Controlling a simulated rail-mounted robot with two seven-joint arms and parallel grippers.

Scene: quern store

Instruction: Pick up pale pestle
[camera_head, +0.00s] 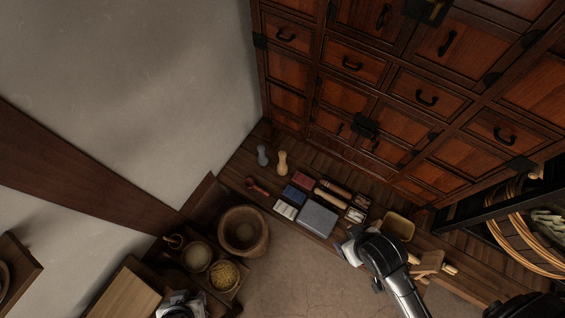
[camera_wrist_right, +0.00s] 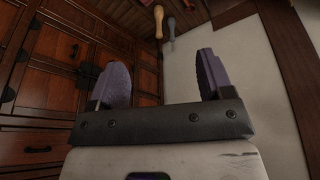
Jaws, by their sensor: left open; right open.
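The pale pestle (camera_head: 282,163), tan and waisted, stands on the wooden ledge near the corner of wall and cabinet. A grey-blue pestle (camera_head: 262,155) stands close on its left. The pale pestle also shows at the top of the right wrist view (camera_wrist_right: 158,20), with the grey-blue one (camera_wrist_right: 171,27) beside it.
A dark red tool (camera_head: 257,187), a grey block (camera_head: 317,219) and several small boxes lie on the ledge. The drawer cabinet (camera_head: 375,80) rises behind. A large pot (camera_head: 243,231) stands in front, on the left.

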